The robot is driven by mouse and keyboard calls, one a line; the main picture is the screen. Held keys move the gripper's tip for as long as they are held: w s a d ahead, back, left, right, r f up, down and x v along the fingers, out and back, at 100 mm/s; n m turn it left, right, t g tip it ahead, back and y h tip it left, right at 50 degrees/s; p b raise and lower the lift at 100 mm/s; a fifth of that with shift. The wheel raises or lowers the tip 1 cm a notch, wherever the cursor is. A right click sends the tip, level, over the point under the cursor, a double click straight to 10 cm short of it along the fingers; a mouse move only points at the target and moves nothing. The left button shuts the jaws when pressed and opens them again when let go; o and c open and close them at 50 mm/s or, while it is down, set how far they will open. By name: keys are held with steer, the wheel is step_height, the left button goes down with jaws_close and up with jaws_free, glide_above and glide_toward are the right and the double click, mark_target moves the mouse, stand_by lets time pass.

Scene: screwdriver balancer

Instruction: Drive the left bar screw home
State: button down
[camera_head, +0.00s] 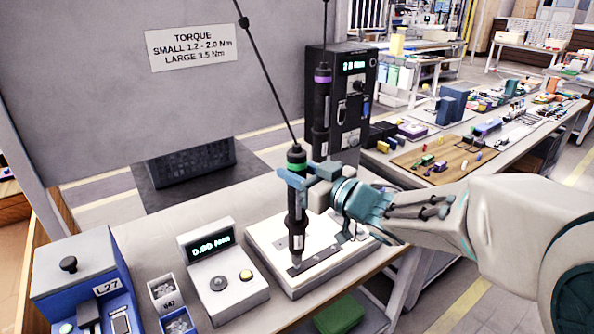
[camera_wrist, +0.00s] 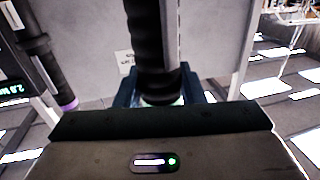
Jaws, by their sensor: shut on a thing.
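A black screwdriver with a green ring (camera_head: 296,200) hangs upright from a cable. My gripper (camera_head: 293,182) is shut on its upper body, just below the green ring. In the wrist view its dark grip (camera_wrist: 150,45) stands between my blue fingers (camera_wrist: 152,92). Its lower end is over the dark metal bar (camera_head: 314,262) on the white fixture plate (camera_head: 275,240), near the bar's left end. The left bar screw is hidden under the tool tip, and I cannot tell whether bit and screw touch.
A torque display (camera_head: 212,240) reads 0.00 Nm. Left of the fixture are small screw bins (camera_head: 178,318) and a blue box (camera_head: 88,280) marked L27. A second screwdriver with a purple ring (camera_head: 321,110) hangs by a black controller (camera_head: 352,90) reading 2.0. A wall sign (camera_head: 192,47) lists torques.

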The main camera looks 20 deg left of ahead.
steer(key=shift+f+b, duration=0.45)
steer(key=shift+f, duration=0.25)
steer(key=shift+d+f+b, duration=0.1)
steer(key=shift+f+b, duration=0.7)
steer(key=shift+f, duration=0.35)
stand_by(1.2)
steer(key=shift+r, duration=0.1)
steer(key=shift+r+p, duration=2.65)
steer(key=shift+r, duration=0.55)
